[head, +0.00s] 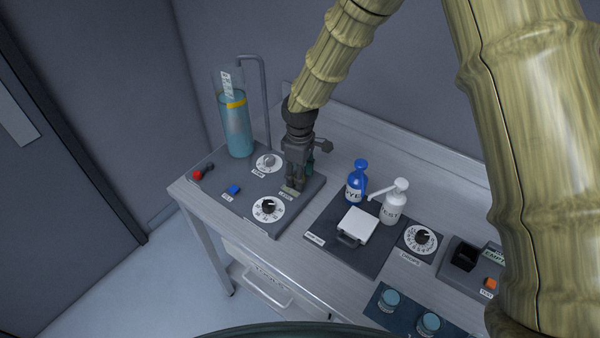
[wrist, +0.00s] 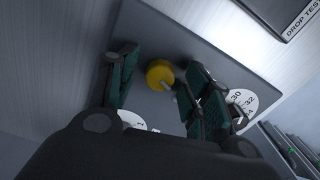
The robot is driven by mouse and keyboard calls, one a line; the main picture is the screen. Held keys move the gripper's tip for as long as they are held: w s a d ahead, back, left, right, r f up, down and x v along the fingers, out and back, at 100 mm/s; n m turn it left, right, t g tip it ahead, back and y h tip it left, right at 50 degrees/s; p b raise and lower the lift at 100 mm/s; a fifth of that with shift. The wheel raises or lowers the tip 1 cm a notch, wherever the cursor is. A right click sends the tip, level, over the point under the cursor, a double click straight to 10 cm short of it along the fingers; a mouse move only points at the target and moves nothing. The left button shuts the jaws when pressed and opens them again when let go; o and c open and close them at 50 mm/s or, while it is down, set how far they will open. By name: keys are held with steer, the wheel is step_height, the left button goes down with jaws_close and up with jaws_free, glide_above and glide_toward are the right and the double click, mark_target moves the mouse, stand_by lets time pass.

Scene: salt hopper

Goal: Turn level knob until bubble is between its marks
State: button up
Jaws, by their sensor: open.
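My gripper (head: 295,182) points down, low over the right part of the dark panel (head: 220,210). In the wrist view its fingers (wrist: 160,64) are apart, with a round yellow knob-like piece (wrist: 160,73) between them. I see a gap on at least the left side; contact on the right is unclear. I cannot tell for sure that this is the level knob. In the head view the gripper hides that spot. The bubble and its marks cannot be made out in either view.
A white dial with a black knob (head: 268,208) and one with a grey knob (head: 268,162) flank the gripper. A blue button (head: 234,189), red-ended part (head: 197,174) and liquid-filled cylinder (head: 236,130) stand left. Blue (head: 356,184) and white (head: 395,205) bottles stand right.

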steer(key=shift+f, duration=0.15)
steer(key=c, duration=1)
steer(key=shift+m, duration=1.3)
steer(key=o, duration=1)
step_height(320, 180, up, 12)
